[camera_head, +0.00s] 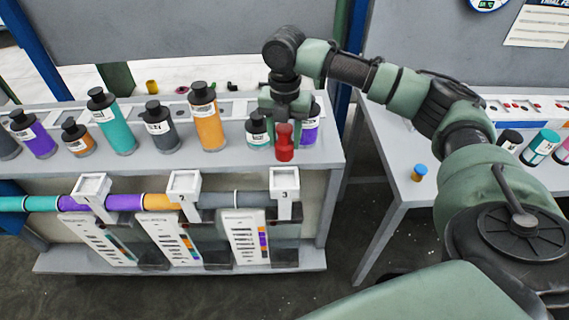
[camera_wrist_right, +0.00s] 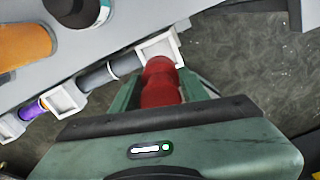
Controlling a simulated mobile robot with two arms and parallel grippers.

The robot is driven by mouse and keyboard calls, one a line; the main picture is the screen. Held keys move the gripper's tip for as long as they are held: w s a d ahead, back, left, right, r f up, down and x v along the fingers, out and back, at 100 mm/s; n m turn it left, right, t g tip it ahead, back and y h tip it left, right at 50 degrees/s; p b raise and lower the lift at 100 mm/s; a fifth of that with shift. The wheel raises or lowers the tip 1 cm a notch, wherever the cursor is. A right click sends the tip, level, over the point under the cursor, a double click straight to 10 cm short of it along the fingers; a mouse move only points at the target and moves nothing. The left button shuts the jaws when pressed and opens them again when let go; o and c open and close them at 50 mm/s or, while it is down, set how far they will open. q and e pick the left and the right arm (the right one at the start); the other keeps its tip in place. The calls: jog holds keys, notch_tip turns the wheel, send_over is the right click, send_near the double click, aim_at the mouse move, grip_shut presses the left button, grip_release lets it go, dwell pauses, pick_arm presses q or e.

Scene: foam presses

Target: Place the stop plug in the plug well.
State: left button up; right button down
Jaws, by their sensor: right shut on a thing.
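The red stop plug (camera_head: 284,142) is held upright by my right gripper (camera_head: 284,115), which is shut on it above the front edge of the bench. In the right wrist view the plug (camera_wrist_right: 160,82) sits between the fingers. Three white square sockets stand along the front: the left one (camera_head: 93,186), the middle one (camera_head: 184,182) and the right one, marked 3 (camera_head: 284,180). The plug is above and apart from the right socket in the head view. In the wrist view that socket (camera_wrist_right: 151,50) shows partly behind the plug. I cannot tell which socket is the plug well. My left gripper is not in view.
Several bottles, including an orange one (camera_head: 207,122) and a teal one (camera_head: 113,125), line the bench (camera_head: 178,162) behind the sockets. A coloured pipe (camera_head: 125,202) runs between the sockets.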

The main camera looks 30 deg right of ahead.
notch_tip(320, 180, down, 10)
jog(key=shift+f+p, duration=0.2)
jog(key=shift+p, duration=0.55)
jog(key=shift+a, duration=0.1)
jog(key=c, duration=0.7)
grip_release()
jog(key=shift+f, duration=0.1)
jog(key=shift+c, duration=0.2)
jog(key=shift+r, duration=0.55)
notch_tip(320, 180, up, 11)
jog(key=b, duration=0.2)
jog(key=shift+r+b, duration=0.1)
jog(key=shift+b, duration=0.3)
